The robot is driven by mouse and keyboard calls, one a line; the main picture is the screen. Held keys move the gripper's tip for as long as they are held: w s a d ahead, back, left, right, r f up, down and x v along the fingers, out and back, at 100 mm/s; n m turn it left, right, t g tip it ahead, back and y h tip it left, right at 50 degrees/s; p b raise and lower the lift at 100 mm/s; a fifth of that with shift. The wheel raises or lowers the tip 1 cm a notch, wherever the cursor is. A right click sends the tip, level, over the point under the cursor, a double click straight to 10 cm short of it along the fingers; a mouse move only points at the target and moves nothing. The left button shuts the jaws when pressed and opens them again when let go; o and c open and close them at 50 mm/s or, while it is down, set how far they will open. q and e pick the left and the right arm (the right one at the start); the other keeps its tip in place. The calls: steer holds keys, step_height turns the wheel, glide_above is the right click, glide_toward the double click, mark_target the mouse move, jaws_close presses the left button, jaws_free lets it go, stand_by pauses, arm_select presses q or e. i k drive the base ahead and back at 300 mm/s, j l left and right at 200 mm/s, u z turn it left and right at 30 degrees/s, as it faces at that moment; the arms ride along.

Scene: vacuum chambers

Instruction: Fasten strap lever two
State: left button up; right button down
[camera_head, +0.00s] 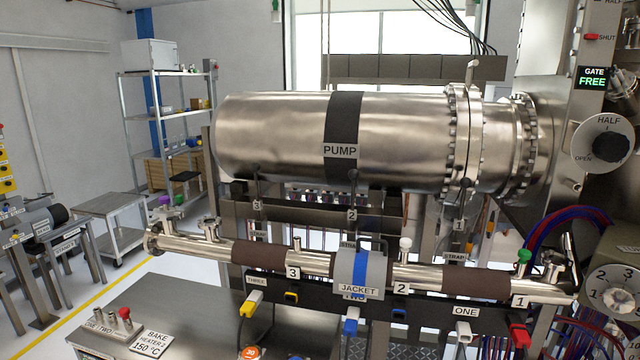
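Strap lever two (352,186) is a thin dark lever hanging below the pump, with a tag marked 2 (352,215) at its lower end. It lies under the black strap (345,120) that crosses the steel pump cylinder (270,135). A similar lever tagged 3 (257,205) hangs to its left and one tagged 1 (459,224) to its right. A STRAP label (348,244) below lever two is partly hidden by the grey jacket (345,268). Whether lever two is latched is too small to tell. Neither of my grippers is in view.
A steel pipe with brown sleeves (258,254) runs in front of and below the levers, with upright fittings on it. Yellow, blue, white and red connectors line the panel below. A bench (190,310) stands front left; a gate dial (600,143) is at right.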

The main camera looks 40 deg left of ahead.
mark_target(353, 174)
steer(key=i+l+u, duration=0.1)
steer(key=u, duration=0.3)
steer(key=i+l+u, duration=0.25)
steer(key=u, duration=0.15)
steer(key=i+l+u, duration=0.15)
steer(key=u, duration=0.25)
steer(key=l+u, duration=0.4)
steer(key=i+j, duration=0.05)
steer(key=j, duration=0.05)
